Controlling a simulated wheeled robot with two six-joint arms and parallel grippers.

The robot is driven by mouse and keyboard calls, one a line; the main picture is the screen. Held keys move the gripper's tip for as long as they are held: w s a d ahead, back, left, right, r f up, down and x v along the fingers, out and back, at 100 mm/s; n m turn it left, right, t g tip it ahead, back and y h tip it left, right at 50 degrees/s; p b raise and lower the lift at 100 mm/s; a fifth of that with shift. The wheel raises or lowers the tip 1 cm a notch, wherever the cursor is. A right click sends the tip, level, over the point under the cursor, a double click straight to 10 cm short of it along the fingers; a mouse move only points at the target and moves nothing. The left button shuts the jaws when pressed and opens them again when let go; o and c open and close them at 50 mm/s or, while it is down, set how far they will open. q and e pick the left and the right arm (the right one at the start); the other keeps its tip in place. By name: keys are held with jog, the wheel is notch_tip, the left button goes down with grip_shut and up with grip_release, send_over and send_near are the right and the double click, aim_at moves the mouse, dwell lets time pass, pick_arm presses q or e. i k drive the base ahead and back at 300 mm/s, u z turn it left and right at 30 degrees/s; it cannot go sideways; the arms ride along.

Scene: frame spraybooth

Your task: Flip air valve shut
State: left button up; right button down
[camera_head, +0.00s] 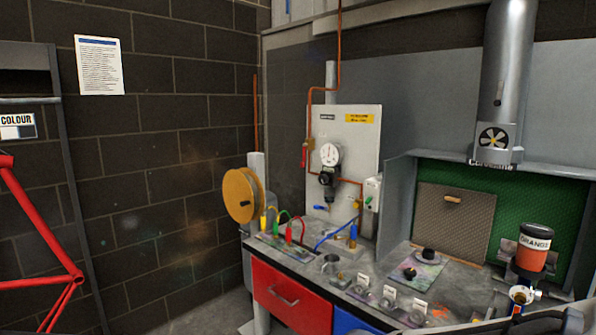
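A small red-handled valve (304,154) sits on the copper pipe at the left side of a pale wall panel (347,130). Its red handle looks upright, roughly in line with the pipe, though it is small here. A round white gauge (330,153) with a dark regulator (327,178) under it is mounted to the right of the valve. A small blue lever (321,207) shows lower on the panel. Neither of my grippers can be made out in this view.
A grey bench (340,270) with a red drawer (290,298) stands below the panel. A yellow reel (242,195) and coloured hoses (290,230) are at its left end. A spray booth with an orange-labelled cup (535,240) is at right. Red frame tubes (40,225) stand at far left.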

aim_at(302, 165)
jog(key=u, duration=0.85)
jog(key=i, duration=1.3)
jog(key=u, duration=0.35)
jog(key=i, duration=1)
jog(key=z, duration=1.05)
jog(key=i, duration=0.8)
jog(key=z, duration=0.65)
